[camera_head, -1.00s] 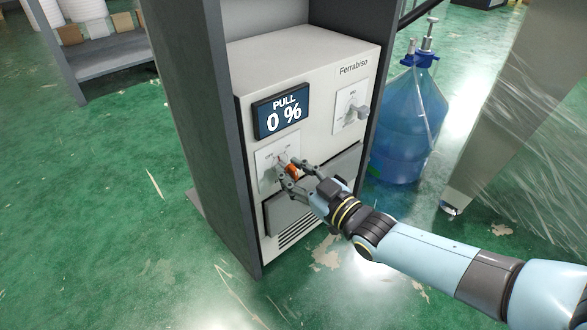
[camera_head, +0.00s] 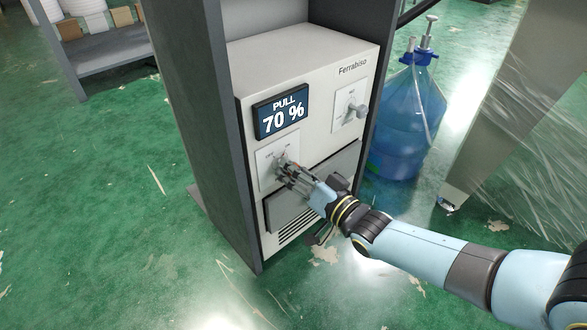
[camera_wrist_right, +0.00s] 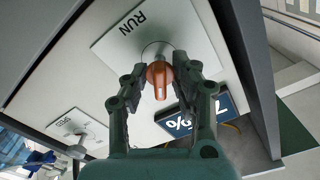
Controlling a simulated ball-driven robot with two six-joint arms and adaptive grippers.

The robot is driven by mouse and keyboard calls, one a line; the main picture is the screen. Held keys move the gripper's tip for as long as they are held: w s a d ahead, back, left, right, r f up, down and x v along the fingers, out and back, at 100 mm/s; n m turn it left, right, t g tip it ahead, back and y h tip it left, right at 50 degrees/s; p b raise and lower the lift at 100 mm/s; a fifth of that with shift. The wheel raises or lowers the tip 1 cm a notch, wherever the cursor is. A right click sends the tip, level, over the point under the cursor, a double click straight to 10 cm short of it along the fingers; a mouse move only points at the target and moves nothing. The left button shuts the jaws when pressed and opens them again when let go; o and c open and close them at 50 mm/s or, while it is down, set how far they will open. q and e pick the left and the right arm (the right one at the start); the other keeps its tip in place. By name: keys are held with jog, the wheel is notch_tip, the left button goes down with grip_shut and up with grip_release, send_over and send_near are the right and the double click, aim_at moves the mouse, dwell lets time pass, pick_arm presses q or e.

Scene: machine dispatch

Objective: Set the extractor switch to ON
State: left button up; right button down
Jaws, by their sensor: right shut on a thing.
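The extractor (camera_head: 318,66) is a pale box marked Ferrabiso, standing in a dark grey cabinet. Its display (camera_head: 282,112) reads PULL 70 %. Below the display is a pale switch plate (camera_head: 265,168) with small lettering. My right gripper (camera_head: 287,171) is at this plate and hides most of the switch. In the right wrist view my right gripper (camera_wrist_right: 161,72) is shut on the orange switch lever (camera_wrist_right: 160,83), one finger on each side. The plate (camera_wrist_right: 170,28) there shows the word RUN. My left gripper is not in view.
A second plate with a grey knob (camera_head: 359,108) is at the right of the front panel. A blue water bottle with a pump (camera_head: 405,115) stands right of the cabinet (camera_head: 190,100). A wrapped pillar (camera_head: 510,120) is farther right. Green floor (camera_head: 120,220) is open at left.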

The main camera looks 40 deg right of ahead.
jog(key=shift+s+f+m, duration=0.1)
jog(key=shift+m, duration=0.3)
jog(key=c, duration=1.4)
grip_release()
jog(key=shift+o, duration=0.2)
jog(key=s, duration=1.2)
jog(key=shift+d, duration=0.45)
